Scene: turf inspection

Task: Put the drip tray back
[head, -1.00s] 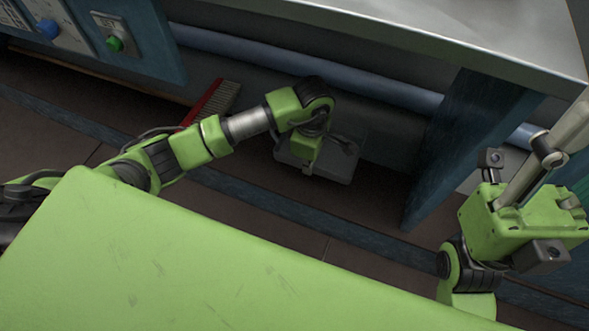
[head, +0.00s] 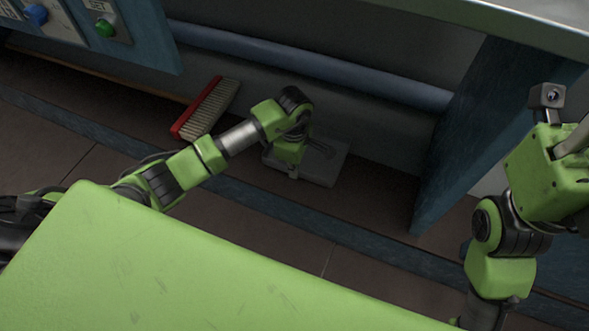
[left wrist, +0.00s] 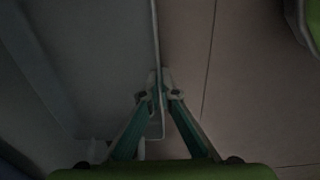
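The drip tray (head: 328,172) is a flat grey rectangular pan, low near the floor under the bench in the head view. My left gripper (head: 293,174) is at its near left side, and my left arm hides part of it. In the left wrist view, the fingers of my left gripper (left wrist: 160,84) close from both sides on the thin rim of the tray (left wrist: 110,70). Whether the tray touches the floor cannot be told. My right arm is at the right edge of the head view, its fingers cut off.
A blue pipe (head: 310,65) runs behind, below the bench top. A blue bench leg (head: 465,140) stands right of the tray. Open brown floor lies in front.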

